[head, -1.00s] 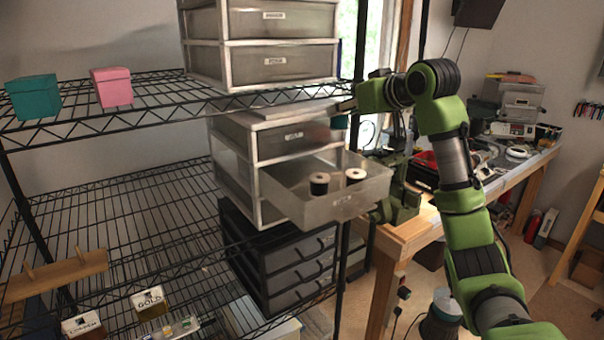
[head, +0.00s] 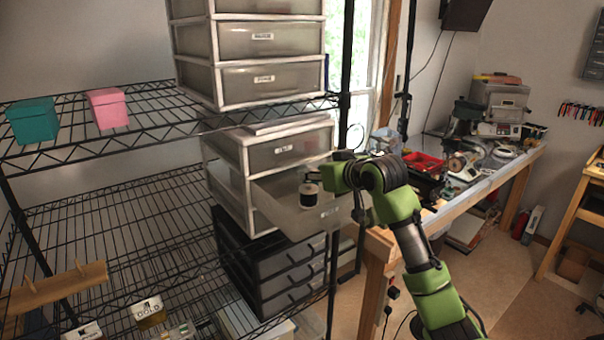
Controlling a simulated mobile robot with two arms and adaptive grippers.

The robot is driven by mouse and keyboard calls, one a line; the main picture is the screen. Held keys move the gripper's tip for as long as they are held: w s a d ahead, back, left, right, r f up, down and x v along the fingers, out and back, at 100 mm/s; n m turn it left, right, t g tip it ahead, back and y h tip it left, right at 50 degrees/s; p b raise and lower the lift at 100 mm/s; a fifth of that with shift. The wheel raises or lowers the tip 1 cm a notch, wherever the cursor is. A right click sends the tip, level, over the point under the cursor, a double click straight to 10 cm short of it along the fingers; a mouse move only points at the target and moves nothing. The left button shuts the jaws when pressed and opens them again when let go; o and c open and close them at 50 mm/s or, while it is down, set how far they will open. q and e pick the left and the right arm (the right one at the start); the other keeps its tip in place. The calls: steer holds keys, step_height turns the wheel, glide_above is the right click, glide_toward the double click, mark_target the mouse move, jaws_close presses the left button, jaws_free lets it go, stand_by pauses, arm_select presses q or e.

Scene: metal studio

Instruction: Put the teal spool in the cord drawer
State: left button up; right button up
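An open drawer (head: 285,213) with translucent grey walls juts out of the white-framed unit on the middle shelf. Its label is too small to read, so I cannot confirm that it is the cord drawer. I cannot make out the teal spool. My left gripper is out of view.
A teal box (head: 33,121) and a pink box (head: 107,108) sit on the upper wire shelf. Another drawer unit (head: 262,75) stands above the open drawer, and a black one (head: 278,268) below. A cluttered workbench (head: 470,195) is at the right.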

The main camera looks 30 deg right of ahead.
steer(key=a, duration=0.1)
steer(key=w+a+p, duration=0.1)
steer(key=a+p, duration=0.1)
steer(key=shift+w+a+f, duration=0.1)
steer(key=shift+w+f, duration=0.15)
steer(key=shift+f, duration=0.05)
steer(key=shift+f+p, duration=0.25)
steer(key=shift+p, duration=0.05)
steer(key=shift+s+f, duration=0.1)
steer(key=shift+f, duration=0.1)
steer(key=o, duration=1)
steer(key=shift+s+b, duration=0.4)
steer(key=shift+b, duration=0.1)
steer(key=b+v, duration=0.4)
steer(key=v, duration=0.5)
steer(key=shift+s+r, duration=0.65)
steer(key=shift+s, duration=0.3)
